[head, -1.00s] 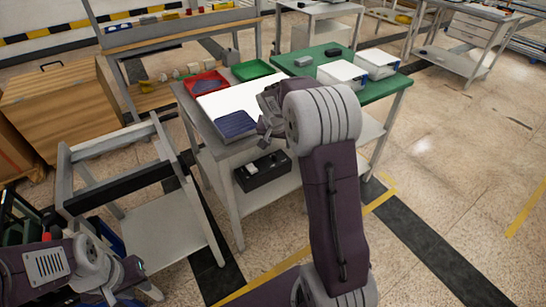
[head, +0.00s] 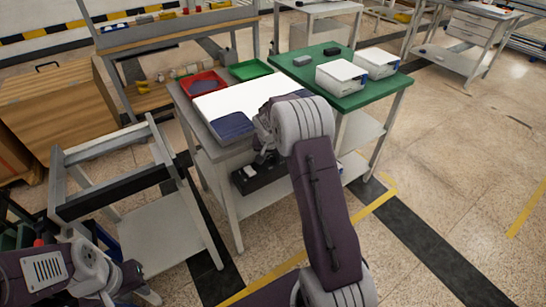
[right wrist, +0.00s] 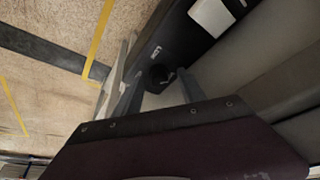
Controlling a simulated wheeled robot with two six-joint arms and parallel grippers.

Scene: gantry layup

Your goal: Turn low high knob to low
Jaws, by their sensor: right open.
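The low high knob (right wrist: 158,74) is a small round black knob on the face of a black box (right wrist: 178,45). White lettering that seems to read "Low" is beside it; its pointer direction is too small to tell. The box (head: 270,177) also shows in the head view, on the shelf under the bench, partly hidden by my right arm. My right gripper (right wrist: 160,85) is open, and the knob appears between its fingertips in the right wrist view. I cannot tell whether they touch it. My left gripper (head: 135,283) is at the lower left, away from the box; its jaws are unclear.
The bench above carries a white board (head: 235,100), a dark blue sheet (head: 232,126), and a red tray (head: 203,84). A green-topped table (head: 350,98) with white boxes adjoins it. A metal cart (head: 155,225) stands left. A white block (right wrist: 212,16) is on the black box.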

